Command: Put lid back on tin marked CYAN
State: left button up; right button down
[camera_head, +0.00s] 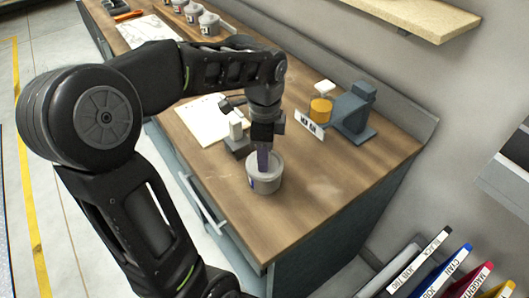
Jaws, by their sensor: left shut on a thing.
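A grey tin (265,186) stands on the wooden bench top near its front edge. It has a small dark blue label on its side, too small to read. My left gripper (263,160) points straight down at the middle of the tin's top and is shut on the pale grey lid (276,166). The lid appears to sit at the tin's mouth; whether it is fully seated cannot be told. The gripper hides the middle of the lid. My right gripper is out of view.
Several grey lidded tins (208,24) stand at the back. A blue-grey stand (354,113), a yellow jar (320,110) and a small sign (309,125) are right of my gripper. A white sheet (203,122) lies left. The bench's right front is clear.

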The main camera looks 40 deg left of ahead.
pick_arm(q)
jog(key=o, duration=1.4)
jog(key=shift+o, duration=0.6)
jog(key=o, duration=0.4)
jog(key=shift+r+p, duration=2.9)
jog(key=shift+r, duration=0.6)
jog(key=shift+c, duration=0.2)
grip_shut()
